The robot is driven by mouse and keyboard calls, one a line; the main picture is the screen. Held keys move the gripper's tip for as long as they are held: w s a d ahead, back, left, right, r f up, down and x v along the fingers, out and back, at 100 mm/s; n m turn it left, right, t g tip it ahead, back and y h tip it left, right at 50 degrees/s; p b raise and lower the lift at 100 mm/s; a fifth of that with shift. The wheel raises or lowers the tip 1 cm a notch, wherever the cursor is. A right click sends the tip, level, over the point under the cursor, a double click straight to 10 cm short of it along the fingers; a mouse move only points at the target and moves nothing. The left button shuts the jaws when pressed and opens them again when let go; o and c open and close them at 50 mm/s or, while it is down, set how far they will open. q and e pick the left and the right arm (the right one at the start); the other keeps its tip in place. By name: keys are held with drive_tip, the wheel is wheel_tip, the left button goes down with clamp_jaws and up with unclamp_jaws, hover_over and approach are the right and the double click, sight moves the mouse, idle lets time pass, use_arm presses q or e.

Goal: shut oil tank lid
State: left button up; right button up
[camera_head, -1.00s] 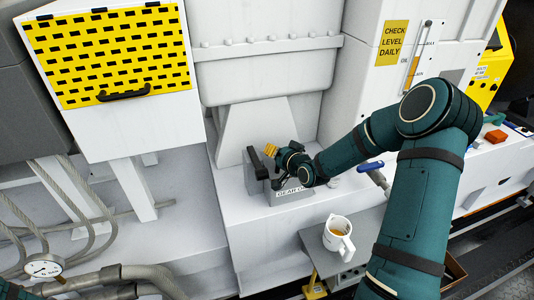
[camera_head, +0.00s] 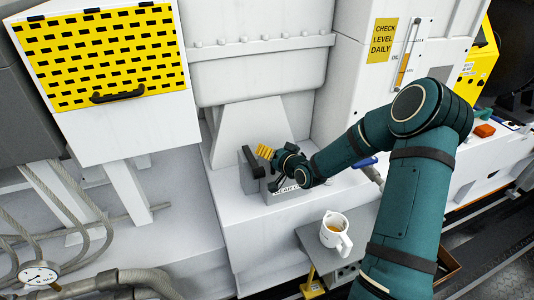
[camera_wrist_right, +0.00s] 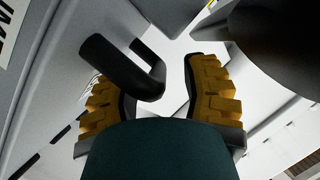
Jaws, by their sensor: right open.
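The oil tank (camera_head: 284,196) is a grey box with a gear oil label, on the white machine ledge. Its lid (camera_head: 249,178) appears to stand upright at the tank's left, with a black bar handle (camera_head: 252,160) on it. My right gripper (camera_head: 265,159) is just right of the handle, its yellow finger pads apart. In the right wrist view the handle (camera_wrist_right: 120,68) reaches between the open fingers of my right gripper (camera_wrist_right: 158,92), nearer the left finger. Whether a finger touches it cannot be told. The tank opening is hidden. My left gripper is not in view.
A white cup (camera_head: 334,232) of amber liquid stands on a small grey shelf (camera_head: 316,238) in front of the tank. A blue-handled valve (camera_head: 368,163) is to the right, behind my right arm. The white ledge left of the tank is clear.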

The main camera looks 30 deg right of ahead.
drive_tip(key=v, duration=1.1)
drive_tip(key=shift+a, duration=0.15)
drive_tip(key=shift+s, duration=0.1)
